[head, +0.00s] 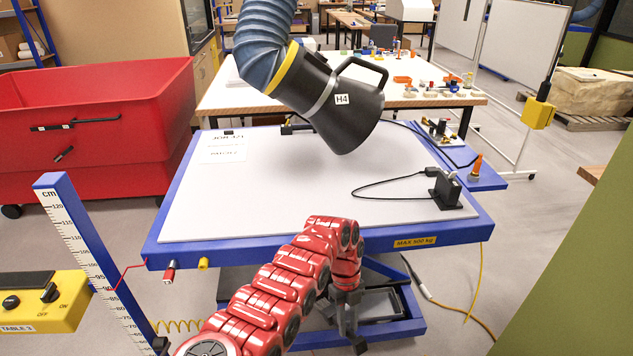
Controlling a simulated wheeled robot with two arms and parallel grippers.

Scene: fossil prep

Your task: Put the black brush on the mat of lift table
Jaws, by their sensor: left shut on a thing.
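The lift table has a blue frame (330,243) and a pale mat (270,195) on top, mostly bare. My left gripper (350,325) hangs pointing down in front of the table's near edge, below the mat's level. It is shut on a dark thing, small and partly hidden by the fingers; I cannot tell clearly that it is the black brush. No black brush shows plainly on the mat. My right gripper is not in view.
A black extraction hood (345,110) marked H4 hangs over the mat's back. A black holder with a cable (445,190) stands at the mat's right. A scale post (90,250) and yellow control box (45,300) stand front left; a red bin (100,150) is behind.

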